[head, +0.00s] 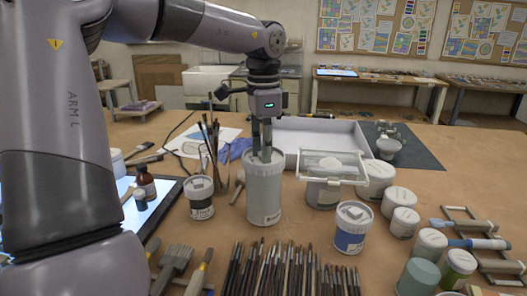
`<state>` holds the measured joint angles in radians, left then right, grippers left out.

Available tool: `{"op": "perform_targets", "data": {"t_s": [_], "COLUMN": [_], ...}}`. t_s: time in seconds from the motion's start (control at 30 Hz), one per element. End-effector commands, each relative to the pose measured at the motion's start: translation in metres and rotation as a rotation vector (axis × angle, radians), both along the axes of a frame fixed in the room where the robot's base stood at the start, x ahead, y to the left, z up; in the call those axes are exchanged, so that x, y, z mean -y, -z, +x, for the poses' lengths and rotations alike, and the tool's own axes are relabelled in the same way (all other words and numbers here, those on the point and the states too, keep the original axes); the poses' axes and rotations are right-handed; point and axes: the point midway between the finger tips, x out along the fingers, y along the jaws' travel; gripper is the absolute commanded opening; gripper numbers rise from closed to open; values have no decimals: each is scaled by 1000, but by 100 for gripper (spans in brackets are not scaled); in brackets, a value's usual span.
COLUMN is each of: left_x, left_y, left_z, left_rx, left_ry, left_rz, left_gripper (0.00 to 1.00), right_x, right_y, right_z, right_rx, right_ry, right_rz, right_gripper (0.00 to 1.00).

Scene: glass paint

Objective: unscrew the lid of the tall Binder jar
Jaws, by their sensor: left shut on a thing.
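A tall white jar (264,200), taken to be the Binder jar, stands upright on the table near the middle of the head view. Its label is too small to read. My left gripper (262,155) points straight down over the jar, its fingers at the lid (277,158). It is shut on the lid, and the fingers hide part of the lid's top. I cannot tell whether the lid is loose on the jar. My right gripper is not in view.
A small jar (199,198) stands left of the tall jar, with brushes behind it. A clear-lidded container (322,190) and a blue-labelled jar (351,228) stand to the right, with several white jars beyond. Many brushes (290,270) lie in front. A white tray (322,132) lies behind.

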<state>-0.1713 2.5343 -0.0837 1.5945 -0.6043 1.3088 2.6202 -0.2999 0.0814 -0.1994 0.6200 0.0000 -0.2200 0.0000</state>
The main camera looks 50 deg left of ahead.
Motion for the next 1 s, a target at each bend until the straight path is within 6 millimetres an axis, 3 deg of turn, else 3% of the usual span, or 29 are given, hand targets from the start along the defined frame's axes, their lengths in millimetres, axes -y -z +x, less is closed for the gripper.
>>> {"op": "perform_targets", "data": {"t_s": [0.03, 0.2, 0.47, 0.5, 0.83, 1.0], "left_x": [3, 3, 3, 3, 3, 3], "left_y": [20, 17, 17, 17, 17, 15], "left_z": [-6, -6, -6, -6, -6, -6], "left_rx": [-37, -36, -36, -36, -37, -36], "left_ry": [-52, -229, -250, -250, -248, -246], "left_rz": [-17, -23, -23, -23, -23, -20], "left_gripper": [0, 0, 0, 21, 43, 43], "right_x": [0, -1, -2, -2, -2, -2], "right_y": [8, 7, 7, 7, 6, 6], "right_z": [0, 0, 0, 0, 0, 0], "right_rx": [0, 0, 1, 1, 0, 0], "right_ry": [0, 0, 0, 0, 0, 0], "right_rz": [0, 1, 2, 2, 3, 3], "right_gripper": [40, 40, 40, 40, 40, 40]}}
